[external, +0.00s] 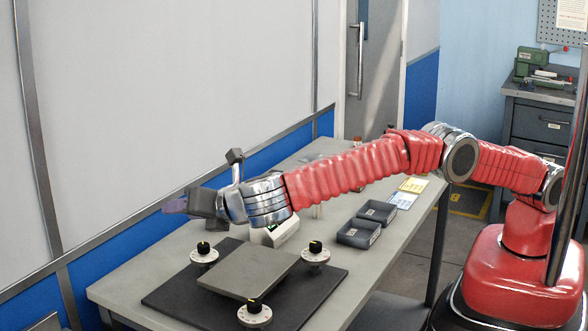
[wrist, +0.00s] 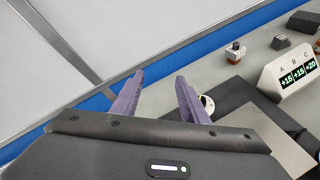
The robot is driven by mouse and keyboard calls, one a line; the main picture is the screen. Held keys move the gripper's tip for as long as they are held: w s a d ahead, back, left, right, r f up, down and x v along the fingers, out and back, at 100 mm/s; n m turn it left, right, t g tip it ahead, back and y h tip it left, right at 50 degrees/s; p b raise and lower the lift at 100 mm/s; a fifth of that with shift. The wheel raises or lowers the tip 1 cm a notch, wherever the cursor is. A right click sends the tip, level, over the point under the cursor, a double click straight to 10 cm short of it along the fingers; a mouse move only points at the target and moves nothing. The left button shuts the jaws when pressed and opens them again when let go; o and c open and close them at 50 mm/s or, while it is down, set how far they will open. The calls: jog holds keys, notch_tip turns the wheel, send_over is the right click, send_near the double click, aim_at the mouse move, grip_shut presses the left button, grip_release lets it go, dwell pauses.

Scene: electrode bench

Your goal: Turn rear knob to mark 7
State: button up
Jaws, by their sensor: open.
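Three black-topped knobs with white dials stand around a grey square plate (external: 247,275) in the external view: a left knob (external: 204,253), a right knob (external: 316,254) and a near knob (external: 254,313). I cannot tell for certain which is the rear one, and the dial marks are too small to read. My gripper (external: 174,207) is open and empty, above and left of the left knob. In the wrist view my gripper (wrist: 160,80) has its purple fingers apart. A white dial (wrist: 208,103) shows there, partly hidden by the right finger.
A white display box (wrist: 289,75), marked A, B, C, reads +15, +15, +20. A dark mat (external: 166,297) lies under the plate. Two dark trays (external: 359,233) sit farther right on the bench. The wall runs close behind my gripper.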

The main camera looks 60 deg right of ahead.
jog(key=w+d+m+y, duration=0.3)
jog(key=w+d+y, duration=0.1)
jog(key=w, duration=0.4)
jog(key=m+g+y, duration=0.6)
jog(key=m+y, duration=0.5)
jog(key=m, duration=0.1)
send_near(206, 244)
jog(key=s+d+r, duration=0.2)
jog(key=d+r, duration=0.2)
jog(key=r, duration=0.3)
jog(key=shift+m, duration=0.3)
jog(key=shift+d+f, duration=0.1)
jog(key=shift+f, duration=2.35)
jog(key=x, duration=1.3)
jog(key=shift+a+f, duration=0.25)
jog(key=shift+a, duration=0.05)
jog(key=shift+c, duration=0.2)
